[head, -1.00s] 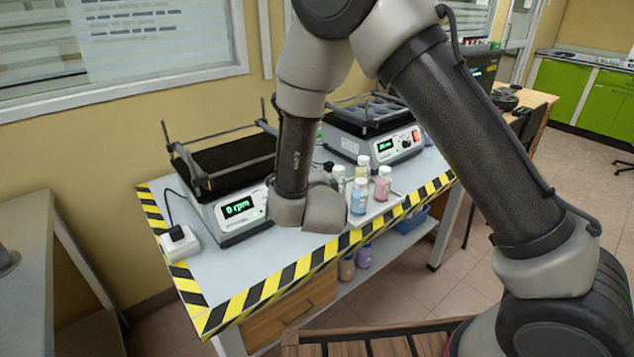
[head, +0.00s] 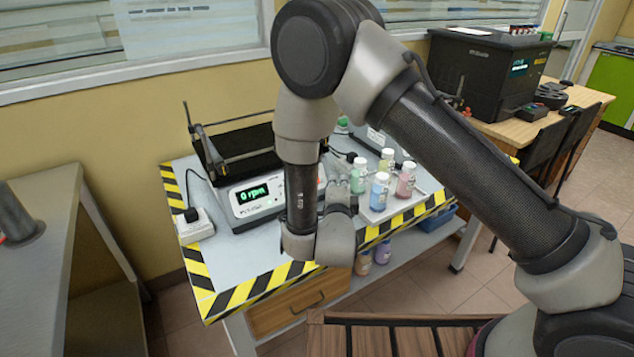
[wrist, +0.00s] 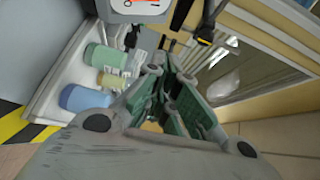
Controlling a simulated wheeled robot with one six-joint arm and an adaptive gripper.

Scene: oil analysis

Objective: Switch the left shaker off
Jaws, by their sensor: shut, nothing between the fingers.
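The left shaker (head: 243,213) is a white unit with a black platform and a metal rail frame. Its green display (head: 254,193) reads 0 rpm. My arm covers the right part of its front in the head view. In the wrist view a corner of a white unit, seemingly this shaker (wrist: 120,8), shows at the top edge with an orange-red switch (wrist: 146,2) cut off by the frame. My gripper (wrist: 168,85) is shut and empty, pointing toward the wall, apart from the switch. In the head view its fingers are mostly hidden behind my wrist.
Several capped bottles, including a blue one (head: 379,192), stand on a white tray (head: 378,216) right of my wrist. The right shaker (head: 372,139) is partly hidden by my arm. A white power socket (head: 194,227) sits at the bench's left. Striped tape (head: 250,290) edges the bench.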

